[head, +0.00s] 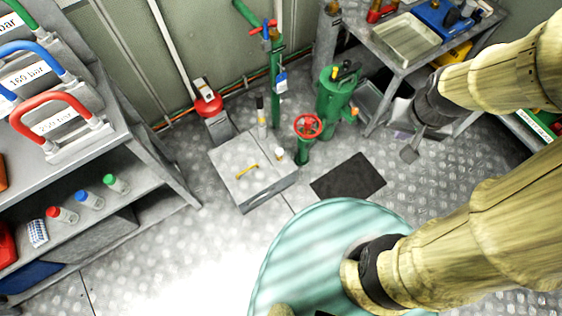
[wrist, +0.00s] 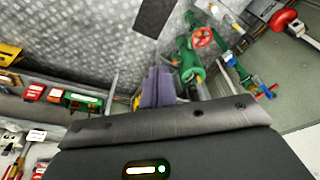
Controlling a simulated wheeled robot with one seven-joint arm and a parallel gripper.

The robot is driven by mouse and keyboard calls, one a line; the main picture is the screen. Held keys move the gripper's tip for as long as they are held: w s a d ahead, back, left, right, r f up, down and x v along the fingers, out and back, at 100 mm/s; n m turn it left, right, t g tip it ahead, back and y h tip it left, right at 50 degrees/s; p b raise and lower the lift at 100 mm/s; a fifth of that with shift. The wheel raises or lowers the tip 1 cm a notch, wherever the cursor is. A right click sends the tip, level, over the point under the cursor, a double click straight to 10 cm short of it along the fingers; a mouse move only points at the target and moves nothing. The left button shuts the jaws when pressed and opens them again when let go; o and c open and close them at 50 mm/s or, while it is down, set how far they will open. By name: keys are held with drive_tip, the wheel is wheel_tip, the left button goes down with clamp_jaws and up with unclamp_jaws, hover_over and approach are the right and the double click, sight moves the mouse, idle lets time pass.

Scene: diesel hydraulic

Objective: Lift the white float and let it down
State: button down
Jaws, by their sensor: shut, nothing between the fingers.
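A small white piece (head: 280,155), which looks like the float, stands upright at the right corner of the grey floor box (head: 228,184) in the head view. It is too small to make out in detail. My gripper (head: 409,154) hangs well to the right of it, past the red valve wheel, and touches nothing that I can see. In the wrist view the fingers of my gripper (wrist: 157,87) are together and empty, beside the green pump body. The float cannot be made out clearly in the wrist view.
The box lid has a yellow handle (head: 247,172). A red valve wheel (head: 308,126) and a green canister (head: 336,95) stand between the box and my gripper. A dark mat (head: 348,177) lies on the floor. A workbench (head: 376,46) stands behind; a shelf (head: 150,165) is left.

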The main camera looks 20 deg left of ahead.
drive_tip(key=w+a+f+m+y+b, duration=0.1)
drive_tip(key=w+a+f+m+b, duration=0.15)
drive_tip(key=f+b, duration=0.8)
drive_tip(key=w+a+f+m+y+b, duration=0.1)
drive_tip(key=w+a+f+m+b, duration=0.25)
drive_tip(key=f, duration=1.25)
drive_tip(key=w+a+f+m+y+b, duration=0.1)
drive_tip(key=w+a+f+b, duration=0.25)
drive_tip(key=f+b, duration=0.75)
drive_tip(key=w+a+f+m+t+y+b, duration=0.1)
drive_tip(key=a+f+m+t+y+b, duration=0.1)
drive_tip(key=a+f+m+b, duration=0.3)
drive_tip(key=w+a+f+m+t+y+b, duration=0.1)
drive_tip(key=a+f+m+b, duration=0.4)
drive_tip(key=f+b, duration=0.6)
drive_tip(key=w+a+f+m+t+y+b, duration=0.2)
drive_tip(key=f+m+b, duration=0.6)
drive_tip(key=f, duration=1.3)
drive_tip(key=a+m+t+y, duration=0.1)
drive_tip(key=a+y, duration=0.1)
drive_tip(key=a, duration=0.1)
drive_tip(key=shift+a+t+y, duration=0.25)
drive_tip(key=shift+t+y, duration=0.15)
drive_tip(key=shift+w, duration=0.1)
